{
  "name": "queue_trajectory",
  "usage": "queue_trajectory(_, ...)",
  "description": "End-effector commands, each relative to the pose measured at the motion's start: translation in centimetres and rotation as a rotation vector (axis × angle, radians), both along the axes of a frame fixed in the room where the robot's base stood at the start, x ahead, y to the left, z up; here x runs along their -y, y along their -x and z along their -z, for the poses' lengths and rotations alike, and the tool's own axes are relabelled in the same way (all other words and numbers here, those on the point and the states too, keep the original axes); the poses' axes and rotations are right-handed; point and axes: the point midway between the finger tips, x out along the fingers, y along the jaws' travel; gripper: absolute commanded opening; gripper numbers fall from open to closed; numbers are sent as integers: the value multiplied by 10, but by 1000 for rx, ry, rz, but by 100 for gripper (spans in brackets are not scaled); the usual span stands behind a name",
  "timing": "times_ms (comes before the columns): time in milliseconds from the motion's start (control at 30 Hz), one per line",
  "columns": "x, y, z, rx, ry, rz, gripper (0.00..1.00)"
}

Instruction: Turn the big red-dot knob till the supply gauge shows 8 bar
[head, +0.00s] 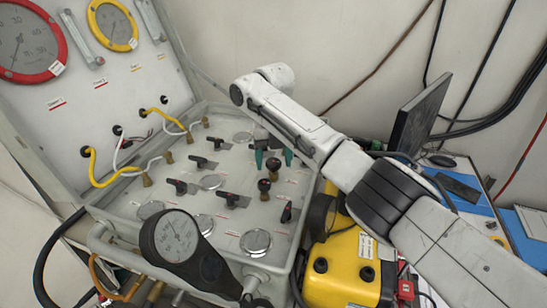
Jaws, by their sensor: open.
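My gripper (273,157) points down over the right back part of the grey panel (130,211), its two teal fingertips apart. A dark round knob (272,166) shows between and just below the fingertips; I cannot tell whether they touch it. A second dark knob (264,187) stands just in front. No red dot can be made out on either knob. A black round gauge (175,237) with a pale dial stands at the panel's front; red-rimmed (62,56) and yellow-rimmed (131,40) gauges are on the raised lid. Which is the supply gauge, and the readings, I cannot tell.
Several black levers with red marks, such as one lever (229,199), stand on the panel. Yellow and white hoses (112,178) run along its back left. A yellow case (340,262) stands to the right, below my arm. A monitor (418,113) is behind.

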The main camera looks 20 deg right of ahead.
Motion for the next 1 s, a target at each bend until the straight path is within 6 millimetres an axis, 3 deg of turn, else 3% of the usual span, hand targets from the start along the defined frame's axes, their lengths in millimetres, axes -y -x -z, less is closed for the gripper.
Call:
queue_trajectory(133, 0, 0, 0, 0, 0, 0, 70)
queue_trajectory(700, 0, 0, 0, 0, 0, 0, 15)
queue_trajectory(1000, -1, 0, -1, -1, 0, 36, 15)
